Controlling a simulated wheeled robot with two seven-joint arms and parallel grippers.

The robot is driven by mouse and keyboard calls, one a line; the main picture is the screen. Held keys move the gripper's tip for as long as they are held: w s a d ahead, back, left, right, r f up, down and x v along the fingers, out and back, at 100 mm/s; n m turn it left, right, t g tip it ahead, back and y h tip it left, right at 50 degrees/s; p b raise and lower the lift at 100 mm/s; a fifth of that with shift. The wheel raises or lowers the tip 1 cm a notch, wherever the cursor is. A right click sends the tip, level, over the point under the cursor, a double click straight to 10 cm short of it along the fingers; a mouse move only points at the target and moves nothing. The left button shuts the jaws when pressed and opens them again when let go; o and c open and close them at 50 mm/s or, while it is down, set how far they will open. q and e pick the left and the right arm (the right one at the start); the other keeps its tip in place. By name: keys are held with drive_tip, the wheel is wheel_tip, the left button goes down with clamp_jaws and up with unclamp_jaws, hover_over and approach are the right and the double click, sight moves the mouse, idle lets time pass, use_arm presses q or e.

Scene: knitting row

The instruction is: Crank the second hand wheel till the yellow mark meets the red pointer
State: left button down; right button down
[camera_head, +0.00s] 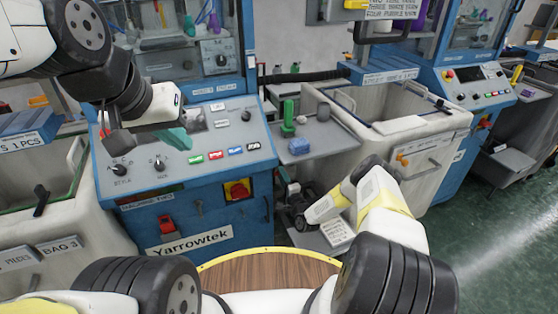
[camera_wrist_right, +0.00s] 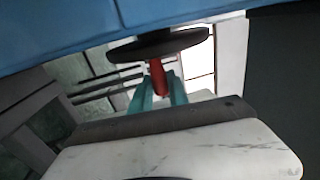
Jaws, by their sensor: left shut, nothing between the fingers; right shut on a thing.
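In the right wrist view a dark hand wheel (camera_wrist_right: 135,48) shows nearly edge-on below a blue panel, with a red crank handle (camera_wrist_right: 157,76) sticking out of it. My right gripper (camera_wrist_right: 158,92) has its teal fingers shut on that handle, one on each side. In the head view my right arm reaches low beside the middle blue machine; the wheel and fingertips cannot be made out there. My left gripper (camera_head: 176,139) is shut and empty, above the sloped control panel (camera_head: 215,125) of that machine. I cannot see the yellow mark or the red pointer.
A round wooden table (camera_head: 265,270) is close in front. Green floor lies open at right.

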drive_tip(key=shift+f, duration=0.1)
idle(0.4)
drive_tip(key=c, duration=1.3)
unclamp_jaws()
